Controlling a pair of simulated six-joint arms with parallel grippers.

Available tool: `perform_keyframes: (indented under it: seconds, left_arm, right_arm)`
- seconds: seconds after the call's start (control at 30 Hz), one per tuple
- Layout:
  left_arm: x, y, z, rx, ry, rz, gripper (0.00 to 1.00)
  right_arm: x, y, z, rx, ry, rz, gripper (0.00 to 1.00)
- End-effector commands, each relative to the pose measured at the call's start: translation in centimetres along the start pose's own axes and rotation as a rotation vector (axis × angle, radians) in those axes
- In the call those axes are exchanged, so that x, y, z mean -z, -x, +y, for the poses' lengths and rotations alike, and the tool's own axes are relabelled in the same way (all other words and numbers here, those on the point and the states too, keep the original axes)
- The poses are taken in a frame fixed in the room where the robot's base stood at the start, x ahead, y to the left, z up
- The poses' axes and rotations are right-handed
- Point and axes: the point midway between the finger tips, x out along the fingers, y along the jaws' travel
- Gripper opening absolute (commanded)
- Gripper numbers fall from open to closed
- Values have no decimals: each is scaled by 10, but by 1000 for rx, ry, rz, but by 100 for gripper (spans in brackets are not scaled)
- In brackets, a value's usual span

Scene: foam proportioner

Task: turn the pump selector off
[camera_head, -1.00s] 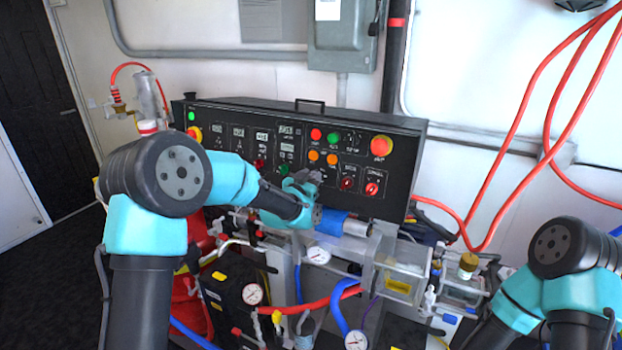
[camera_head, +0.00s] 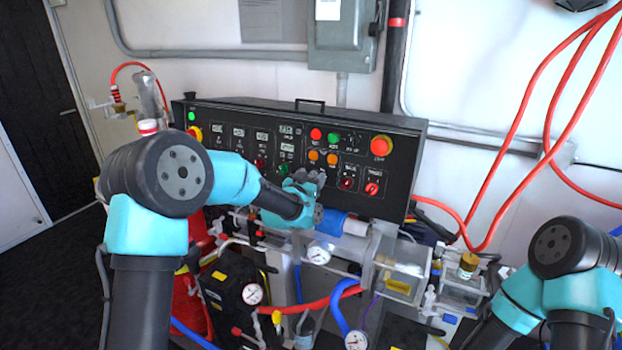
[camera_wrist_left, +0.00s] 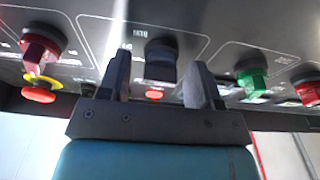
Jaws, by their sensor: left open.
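The black control panel (camera_head: 225,112) stands along the wall with rows of displays, buttons and knobs. My left gripper (camera_head: 310,176) is at the panel's lower middle and hides the knob there in the head view. In the left wrist view my left gripper (camera_wrist_left: 160,82) is open, with a black knob (camera_wrist_left: 161,60) between its two fingers. I cannot tell whether the fingers touch it. A red knob (camera_wrist_left: 42,45) and a green knob (camera_wrist_left: 252,76) flank it. The labels are too blurred to say which knob is the pump selector. My right gripper is out of view.
A red emergency button (camera_head: 381,146) sits at the panel's right. Gauges such as this one (camera_head: 319,253), a clear box (camera_head: 403,262) and hoses crowd the space below the panel. Red hoses (camera_head: 560,100) hang at the right.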

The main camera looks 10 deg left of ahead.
Motion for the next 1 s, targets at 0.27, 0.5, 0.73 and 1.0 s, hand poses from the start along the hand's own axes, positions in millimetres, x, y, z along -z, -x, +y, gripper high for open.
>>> perform_keyframes:
  seconds: [0.27,0.5,0.73,1.0]
  left_arm:
    - [0,5,0,0,0,0,58]
    - [0,34,0,0,0,0,58]
    - [0,75,0,0,0,-1,58]
    - [0,127,0,0,0,-1,58]
  right_arm:
    - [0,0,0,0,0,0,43]
    - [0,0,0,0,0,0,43]
    - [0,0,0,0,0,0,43]
    - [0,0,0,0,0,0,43]
